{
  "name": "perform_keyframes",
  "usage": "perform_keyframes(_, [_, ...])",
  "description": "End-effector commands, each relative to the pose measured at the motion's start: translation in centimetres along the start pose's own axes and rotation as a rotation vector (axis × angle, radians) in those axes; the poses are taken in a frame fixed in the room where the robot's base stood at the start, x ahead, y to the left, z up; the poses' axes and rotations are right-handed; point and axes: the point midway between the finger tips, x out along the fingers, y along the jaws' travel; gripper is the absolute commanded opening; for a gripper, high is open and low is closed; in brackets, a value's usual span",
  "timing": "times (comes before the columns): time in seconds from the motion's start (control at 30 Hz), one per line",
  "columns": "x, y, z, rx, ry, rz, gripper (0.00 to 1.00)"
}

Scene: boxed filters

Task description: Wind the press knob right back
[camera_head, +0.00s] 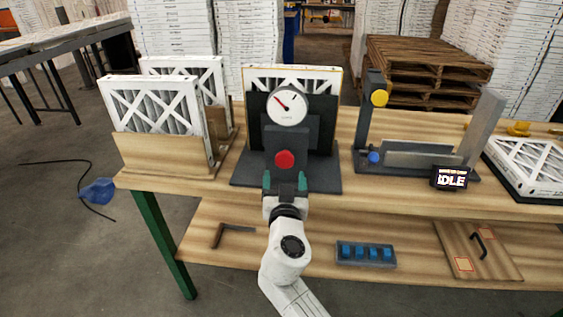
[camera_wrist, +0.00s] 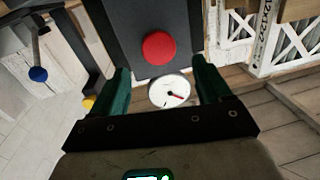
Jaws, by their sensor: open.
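The round red knob (camera_head: 285,160) sits on the front of the dark press (camera_head: 240,178), below a white dial gauge (camera_head: 287,106) whose red needle points up and left. A filter with a white frame (camera_head: 322,76) stands upright in the press behind the gauge. My gripper (camera_head: 285,180) is open, its green fingers in front of and slightly below the knob in the head view. In the wrist view the red knob (camera_wrist: 159,48) lies centred between the lines of the fingers (camera_wrist: 160,75), just past their tips. I see no contact; the exact gap is unclear.
Left of the press, a wooden rack (camera_head: 160,153) holds upright filters. To the right stands a dark fixture with yellow and blue knobs (camera_head: 374,158) and a display (camera_head: 450,178) reading IDLE.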

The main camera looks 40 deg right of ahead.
Motion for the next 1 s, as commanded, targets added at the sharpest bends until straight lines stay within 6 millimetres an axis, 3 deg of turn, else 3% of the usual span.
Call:
perform_keyframes(0.2, [4.1, 0.1, -0.3, 0.0, -0.001, 0.003, 0.77])
perform_keyframes(0.4, [6.5, 0.1, -0.1, 0.0, -0.001, 0.002, 0.77])
perform_keyframes(0.83, [7.2, 0.1, 0.0, 0.0, -0.001, 0.001, 0.76])
perform_keyframes(1.0, [7.2, 0.1, 0.0, 0.0, -0.001, 0.001, 0.6])
